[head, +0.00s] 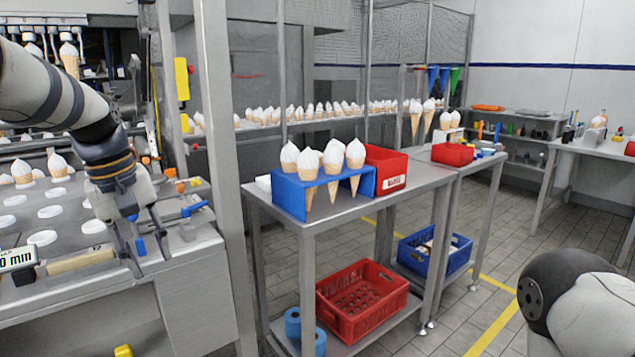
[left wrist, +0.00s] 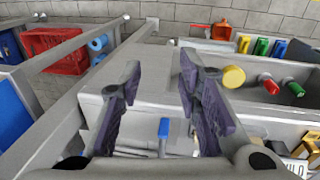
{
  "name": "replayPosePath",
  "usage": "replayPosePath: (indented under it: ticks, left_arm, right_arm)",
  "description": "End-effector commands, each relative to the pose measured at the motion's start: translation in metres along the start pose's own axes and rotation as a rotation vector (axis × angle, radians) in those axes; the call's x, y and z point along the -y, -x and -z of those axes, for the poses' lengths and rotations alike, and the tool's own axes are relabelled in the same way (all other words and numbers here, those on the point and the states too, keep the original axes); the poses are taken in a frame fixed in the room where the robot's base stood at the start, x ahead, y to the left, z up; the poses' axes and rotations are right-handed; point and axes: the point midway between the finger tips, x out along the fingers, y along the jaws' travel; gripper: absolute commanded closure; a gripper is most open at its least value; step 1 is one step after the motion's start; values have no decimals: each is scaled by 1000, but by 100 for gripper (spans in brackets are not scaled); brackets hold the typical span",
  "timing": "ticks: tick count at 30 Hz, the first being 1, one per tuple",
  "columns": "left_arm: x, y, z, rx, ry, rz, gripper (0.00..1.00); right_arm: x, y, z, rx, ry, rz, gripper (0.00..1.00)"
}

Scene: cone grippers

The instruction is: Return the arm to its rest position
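My left arm comes in from the left in the head view, over the grey machine top. Its gripper (head: 145,258) points down near the machine's front corner. In the left wrist view the two dark fingers of this gripper (left wrist: 158,75) stand well apart with nothing between their tips. A small blue handle (left wrist: 164,128) shows below and between the fingers; I cannot tell its distance from them. A rounded part of my right arm shows at the lower right of the head view, but its gripper is out of frame.
A blue holder (head: 290,198) with several cones stands on a steel table beside a red bin (head: 388,172). A red crate (head: 362,300) and a blue crate (head: 434,252) sit on lower shelves. A grey post (head: 222,150) rises just right of my left gripper. The tiled floor is partly clear.

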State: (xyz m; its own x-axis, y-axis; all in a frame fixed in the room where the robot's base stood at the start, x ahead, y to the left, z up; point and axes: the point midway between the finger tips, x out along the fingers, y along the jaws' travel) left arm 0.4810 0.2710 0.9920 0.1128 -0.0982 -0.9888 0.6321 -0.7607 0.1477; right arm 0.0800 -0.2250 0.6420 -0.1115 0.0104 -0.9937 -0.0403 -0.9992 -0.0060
Motion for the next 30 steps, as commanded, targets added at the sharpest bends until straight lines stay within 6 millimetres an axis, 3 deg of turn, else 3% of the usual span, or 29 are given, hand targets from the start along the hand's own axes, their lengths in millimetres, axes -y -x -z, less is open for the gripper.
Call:
replayPosePath:
  ticks: [1, 5, 8, 9, 13, 15, 17, 18, 21, 25, 30]
  left_arm:
    - [9, -40, -6, 18, -19, 30, 69]
    - [38, -132, -30, 28, -93, 83, 69]
    - [72, -202, -66, 41, -174, 126, 69]
    - [88, -228, -84, 49, -210, 143, 69]
    - [147, -292, -159, 83, -340, 182, 69]
    - [181, -312, -206, 107, -414, 195, 69]
    - [207, -320, -245, 128, -479, 197, 69]
    - [222, -321, -269, 141, -516, 197, 69]
    - [250, -315, -316, 168, -591, 188, 69]
    - [265, -306, -345, 182, -641, 175, 69]
    - [266, -304, -348, 179, -650, 171, 69]
  right_arm:
    - [0, -1, 1, 0, 1, 0, 60]
    - [0, -2, 1, -1, 1, 1, 60]
    - [0, -1, 1, 0, 1, 1, 60]
    - [0, -1, 0, 0, 1, 1, 60]
    - [0, -1, 0, 0, 1, 0, 60]
    - [0, -1, 1, 0, 1, 0, 60]
    - [0, -1, 1, -1, 1, 0, 60]
    - [0, -1, 1, -1, 1, 0, 60]
    - [0, -1, 1, -1, 1, 0, 60]
    - [0, -1, 1, -1, 1, 0, 60]
    - [0, -1, 1, -1, 0, 1, 60]
